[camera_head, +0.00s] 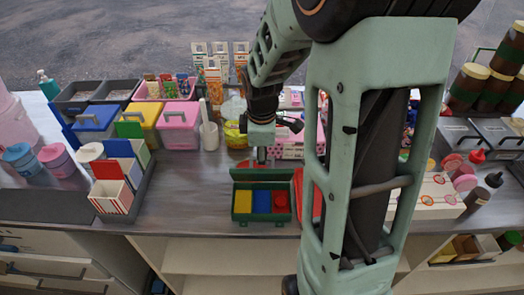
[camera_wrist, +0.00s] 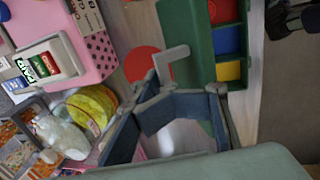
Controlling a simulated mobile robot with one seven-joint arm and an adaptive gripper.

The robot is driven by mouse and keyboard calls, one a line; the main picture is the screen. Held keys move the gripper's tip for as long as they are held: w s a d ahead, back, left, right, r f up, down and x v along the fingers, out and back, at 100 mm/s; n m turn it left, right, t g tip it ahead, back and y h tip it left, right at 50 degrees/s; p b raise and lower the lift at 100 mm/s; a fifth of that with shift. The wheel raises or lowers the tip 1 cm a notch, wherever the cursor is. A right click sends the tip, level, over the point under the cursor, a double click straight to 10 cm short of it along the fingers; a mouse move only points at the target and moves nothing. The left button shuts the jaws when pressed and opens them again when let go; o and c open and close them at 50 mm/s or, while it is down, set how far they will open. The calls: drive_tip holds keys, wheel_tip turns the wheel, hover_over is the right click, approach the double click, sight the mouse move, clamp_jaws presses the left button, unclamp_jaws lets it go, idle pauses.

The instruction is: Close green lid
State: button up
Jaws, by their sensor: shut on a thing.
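A small green box (camera_head: 264,217) stands on the counter in the head view, with yellow, blue and red compartments. Its green lid (camera_head: 262,175) is raised open along the far side. In the wrist view, the box (camera_wrist: 246,50) is at the upper right, with the lid (camera_wrist: 195,45) beside it. A light grey L-shaped handle (camera_wrist: 172,55) sticks out from the lid. My gripper (camera_head: 262,158) is directly behind the raised lid. In the wrist view, my gripper's fingers (camera_wrist: 184,92) are at the lid and handle, shut on the lid; the exact contact is partly hidden.
A red round item (camera_head: 309,194) lies right of the box, partly behind my arm. A pink box (camera_head: 180,123), a yellow box (camera_head: 141,120) and a striped box (camera_head: 112,200) stand to the left. The counter between the striped box and green box is clear.

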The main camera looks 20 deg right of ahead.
sight(262, 173)
drive_tip(key=shift+s+a+f, duration=0.1)
drive_tip(key=shift+s+a, duration=0.2)
drive_tip(key=shift+s, duration=0.4)
drive_tip(key=shift+s+a, duration=0.3)
drive_tip(key=shift+s, duration=0.35)
clamp_jaws()
drive_tip(key=shift+s+a+f+b, duration=0.15)
drive_tip(key=shift+s+a, duration=0.05)
drive_tip(key=shift+s, duration=0.25)
drive_tip(key=shift+s+a+f+b, duration=0.15)
drive_tip(key=shift+s+f, duration=0.05)
drive_tip(key=shift+s, duration=0.2)
drive_tip(key=shift+s+a+f+b, duration=0.15)
drive_tip(key=shift+s+a, duration=0.05)
drive_tip(key=shift+s, duration=0.25)
drive_tip(key=shift+s+a+f+b, duration=0.25)
drive_tip(key=shift+s+f+b, duration=0.25)
drive_tip(key=shift+s+f, duration=0.15)
drive_tip(key=shift+s+a+f+b, duration=0.25)
drive_tip(key=shift+s+f+b, duration=0.35)
drive_tip(key=shift+f, duration=0.15)
drive_tip(key=shift+s+a+f+b, duration=0.25)
drive_tip(key=shift+s+f+b, duration=0.2)
drive_tip(key=shift+s+f, duration=0.2)
drive_tip(key=o, duration=0.7)
unclamp_jaws()
drive_tip(key=shift+o, duration=0.2)
wheel_tip(262, 173, up, 13)
drive_tip(key=p, duration=1.2)
